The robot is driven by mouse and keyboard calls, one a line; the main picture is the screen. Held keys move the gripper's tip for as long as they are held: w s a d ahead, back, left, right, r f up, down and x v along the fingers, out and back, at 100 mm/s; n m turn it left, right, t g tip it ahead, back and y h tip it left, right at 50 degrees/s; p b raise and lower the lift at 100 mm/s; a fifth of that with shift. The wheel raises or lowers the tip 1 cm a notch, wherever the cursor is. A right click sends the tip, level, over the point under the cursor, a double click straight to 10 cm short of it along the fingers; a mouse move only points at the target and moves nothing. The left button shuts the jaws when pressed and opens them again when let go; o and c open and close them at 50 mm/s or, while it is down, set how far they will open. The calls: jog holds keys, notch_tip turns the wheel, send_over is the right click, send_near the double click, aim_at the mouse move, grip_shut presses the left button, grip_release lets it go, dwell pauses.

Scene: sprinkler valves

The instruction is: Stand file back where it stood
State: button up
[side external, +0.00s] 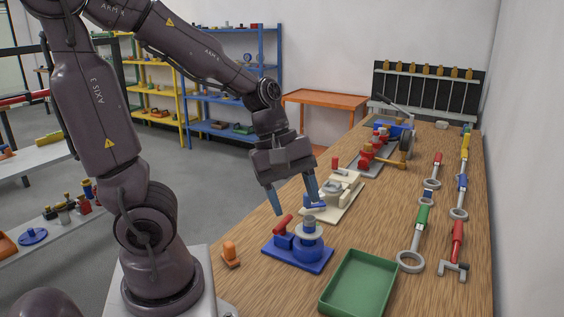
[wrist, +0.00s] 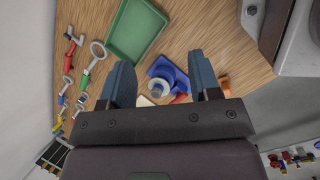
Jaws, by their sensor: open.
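My gripper (side external: 297,208) is open and empty, its blue-grey fingers pointing down above the bench. In the wrist view the open fingers (wrist: 160,62) frame a blue valve. The blue valve (side external: 308,251), with a grey round top and a red handle, stands on a blue base just below and in front of the fingers. No tool can be told for certain as the file. A black rack (side external: 428,88) at the bench's far end holds several upright grey tools with yellow-orange tops, too small to identify.
An empty green tray (side external: 358,284) lies in front of the valve. Ring-ended tools, including a green-handled one (side external: 417,232), line the right side. A cream fixture (side external: 343,192) and a red-and-grey valve assembly (side external: 381,150) stand behind. An orange piece (side external: 231,254) is at left.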

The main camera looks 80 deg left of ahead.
jog(key=s+d+r+m+t+y, duration=0.1)
jog(key=r+m, duration=0.3)
jog(key=m, duration=0.5)
jog(key=s+d+r+m+t+y, duration=0.1)
jog(key=r+m, duration=0.3)
jog(key=m, duration=0.4)
jog(key=shift+s+d+m+t+y, duration=0.45)
jog(key=shift+d+y, duration=0.25)
jog(key=shift+d, duration=0.2)
